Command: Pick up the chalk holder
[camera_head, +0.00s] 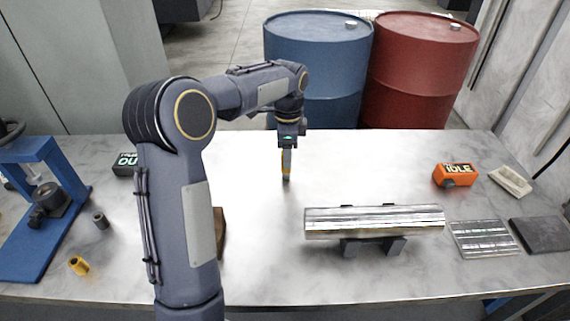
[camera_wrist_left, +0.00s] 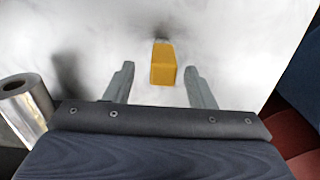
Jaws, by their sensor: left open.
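The chalk holder appears to be the yellow block with a grey end (camera_wrist_left: 163,65) in the left wrist view. It lies on the bright metal bench. My left gripper (camera_wrist_left: 159,80) is open, with one finger on each side of the block's near part and a gap on both sides. In the head view the left gripper (camera_head: 287,165) points down at mid-bench, and a bit of yellow shows at its tips. The fingers hide most of the holder there. My right gripper is not in view.
A shiny metal cylinder (camera_head: 375,221) rests on dark supports to the right. An orange box (camera_head: 455,175) stands farther right. A blue press frame (camera_head: 40,215) and a small yellow piece (camera_head: 78,265) are at left. Blue (camera_head: 318,60) and red (camera_head: 420,70) barrels stand behind the bench.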

